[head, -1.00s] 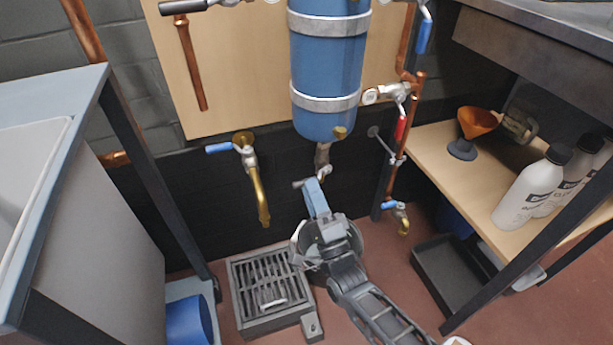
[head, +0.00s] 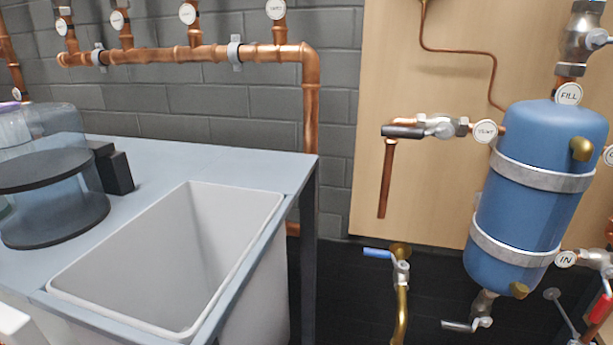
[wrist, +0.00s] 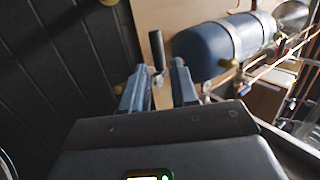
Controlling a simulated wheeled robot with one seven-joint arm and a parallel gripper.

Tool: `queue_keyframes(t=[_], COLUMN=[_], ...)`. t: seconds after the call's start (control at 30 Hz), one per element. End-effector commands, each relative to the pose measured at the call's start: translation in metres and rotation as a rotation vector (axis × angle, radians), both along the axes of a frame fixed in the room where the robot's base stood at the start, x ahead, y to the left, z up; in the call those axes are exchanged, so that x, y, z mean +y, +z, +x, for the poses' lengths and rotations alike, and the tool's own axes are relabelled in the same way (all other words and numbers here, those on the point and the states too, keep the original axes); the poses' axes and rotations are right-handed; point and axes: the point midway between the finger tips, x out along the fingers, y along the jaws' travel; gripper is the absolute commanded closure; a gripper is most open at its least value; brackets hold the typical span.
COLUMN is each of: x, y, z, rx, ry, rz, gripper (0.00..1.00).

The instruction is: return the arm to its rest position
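My gripper (wrist: 160,76) shows in the wrist view with its two blue-grey fingers apart and nothing between them. A dark lever handle (wrist: 157,48) shows just beyond the fingertips; I cannot tell how near it is. The blue tank (wrist: 205,52) lies past the fingers to the right in the wrist view. In the head view, my arm and gripper are not seen. The same blue tank (head: 538,165) stands on the right there, with a drain valve (head: 478,312) under it.
A grey bench (head: 130,165) with a deep sink basin (head: 190,260) fills the left of the head view. Copper pipes (head: 190,54) run along the block wall. A blue-handled tap (head: 388,255) and a vent pipe (head: 388,180) stick out near the wooden panel (head: 430,90).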

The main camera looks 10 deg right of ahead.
Motion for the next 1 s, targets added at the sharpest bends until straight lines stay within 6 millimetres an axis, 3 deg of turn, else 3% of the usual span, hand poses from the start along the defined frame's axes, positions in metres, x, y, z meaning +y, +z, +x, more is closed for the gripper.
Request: queue_keyframes(t=[0.23, 0.47, 0.8, 1.0], x=[0.028, 0.055, 0.086, 0.097], y=[-0.011, -0.001, 0.05, 0.086], z=[-0.074, -0.151, -0.251, -0.289], rx=[0.214, 0.431, 0.7, 0.8], ry=[-0.059, -0.098, -0.089, -0.058], rz=[-0.214, -0.488, -0.932, -1.156], gripper=[0.72, 0.72, 0.72, 0.72])
